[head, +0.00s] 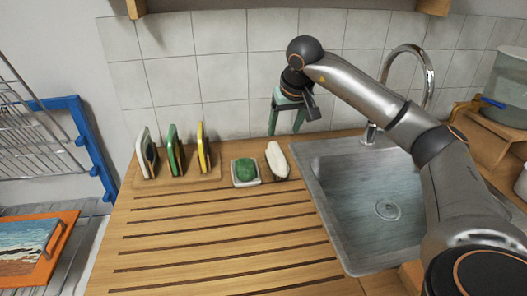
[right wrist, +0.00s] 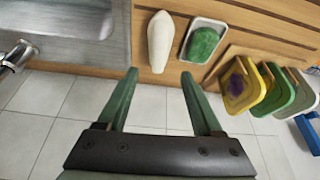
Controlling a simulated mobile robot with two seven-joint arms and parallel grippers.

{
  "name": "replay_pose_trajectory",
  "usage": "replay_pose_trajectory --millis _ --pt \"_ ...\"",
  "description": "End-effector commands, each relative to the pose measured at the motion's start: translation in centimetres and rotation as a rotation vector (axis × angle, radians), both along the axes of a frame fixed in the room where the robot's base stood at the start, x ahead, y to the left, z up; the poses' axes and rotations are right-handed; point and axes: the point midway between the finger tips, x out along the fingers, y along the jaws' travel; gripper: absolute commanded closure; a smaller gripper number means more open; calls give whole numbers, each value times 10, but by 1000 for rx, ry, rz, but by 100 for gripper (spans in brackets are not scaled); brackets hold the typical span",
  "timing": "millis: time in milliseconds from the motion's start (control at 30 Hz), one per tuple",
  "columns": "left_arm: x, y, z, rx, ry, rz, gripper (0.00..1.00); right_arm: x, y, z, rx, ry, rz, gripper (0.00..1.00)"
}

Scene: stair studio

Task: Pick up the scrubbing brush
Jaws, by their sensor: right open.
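The scrubbing brush (head: 277,160), as I take it, is the white oblong block lying on the wooden counter just left of the sink. It also shows in the right wrist view (right wrist: 160,42), just beyond the fingertips and roughly in line with the gap between them. My right gripper (head: 285,132) points down near the tiled wall, above and behind the brush. Its two green fingers (right wrist: 160,75) are apart with nothing between them. The underside of the brush is mostly hidden. My left gripper is not in view.
A green soap or sponge in a white dish (head: 245,183) sits close left of the brush. A wooden rack (head: 205,178) holds upright sponges or brushes further left. The steel sink (head: 340,225) and its faucet (head: 429,75) are right. The grooved counter (head: 220,240) in front is clear.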

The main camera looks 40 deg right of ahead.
Motion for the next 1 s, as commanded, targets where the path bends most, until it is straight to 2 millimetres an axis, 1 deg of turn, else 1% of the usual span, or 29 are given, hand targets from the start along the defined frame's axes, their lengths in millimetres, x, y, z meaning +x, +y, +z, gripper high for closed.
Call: replay_pose_trajectory --millis 67,300,400,567,667,833,900,1000 --pt "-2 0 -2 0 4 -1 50 2 -1 -8 0 3 0 32" --pt "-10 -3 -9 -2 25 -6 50 17 -7 -48 1 5 0 32" --pt "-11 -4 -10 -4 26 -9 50 22 -9 -60 1 4 -1 32" --pt "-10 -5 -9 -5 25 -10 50 26 -11 -70 0 2 1 32" --pt "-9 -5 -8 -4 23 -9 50 30 -13 -80 2 4 0 32" --pt "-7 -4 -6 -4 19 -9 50 40 -18 -104 2 4 -1 32" --pt "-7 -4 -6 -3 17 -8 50 42 -19 -111 2 4 0 32" --pt "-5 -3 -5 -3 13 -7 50 44 -20 -115 1 2 1 32"
